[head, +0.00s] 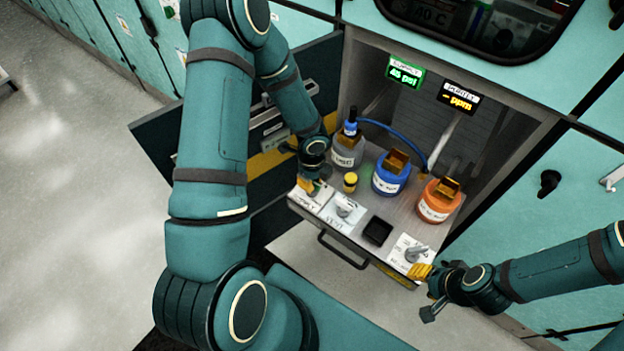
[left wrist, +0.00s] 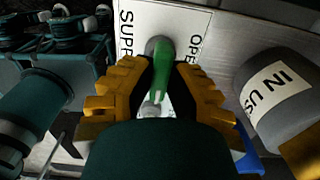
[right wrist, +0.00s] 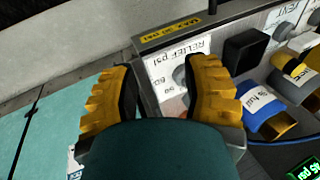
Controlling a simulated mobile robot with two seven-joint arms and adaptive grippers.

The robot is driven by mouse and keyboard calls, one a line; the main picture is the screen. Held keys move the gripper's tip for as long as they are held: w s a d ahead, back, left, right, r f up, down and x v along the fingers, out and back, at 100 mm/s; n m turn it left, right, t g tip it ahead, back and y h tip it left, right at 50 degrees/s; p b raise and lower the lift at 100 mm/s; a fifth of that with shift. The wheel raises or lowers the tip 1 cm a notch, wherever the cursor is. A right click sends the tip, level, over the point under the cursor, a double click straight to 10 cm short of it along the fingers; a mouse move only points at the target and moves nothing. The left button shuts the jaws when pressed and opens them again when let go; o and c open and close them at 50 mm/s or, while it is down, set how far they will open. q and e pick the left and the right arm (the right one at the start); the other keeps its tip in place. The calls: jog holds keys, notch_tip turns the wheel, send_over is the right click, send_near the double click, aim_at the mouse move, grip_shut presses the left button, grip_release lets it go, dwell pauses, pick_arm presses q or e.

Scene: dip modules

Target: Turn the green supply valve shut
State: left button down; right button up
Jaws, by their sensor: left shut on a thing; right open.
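The green supply valve (left wrist: 165,72) shows in the left wrist view as a green lever on a grey pivot, beside a white plate (left wrist: 142,18) lettered SUPPLY and OPE. Its lever points down the picture, toward my wrist. My left gripper (head: 313,188) is at the left front corner of the shelf, with its yellow-and-black fingers on both sides of the lever, shut on it. In the head view the gripper mostly hides the valve. My right gripper (head: 426,287) is open and empty by the front right corner, near the relief knob (right wrist: 180,75).
The shelf (head: 385,213) carries a grey jar (head: 347,153), a blue jar (head: 391,180), an orange jar (head: 436,207), a small yellow-capped item (head: 350,182) and a black square block (head: 377,231). A green supply display (head: 404,74) reads 45 psi.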

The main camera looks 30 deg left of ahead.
pick_arm(q)
jog(key=shift+s+f, duration=0.1)
jog(key=c, duration=0.9)
grip_release()
jog(key=shift+c, duration=0.2)
notch_tip(320, 180, up, 12)
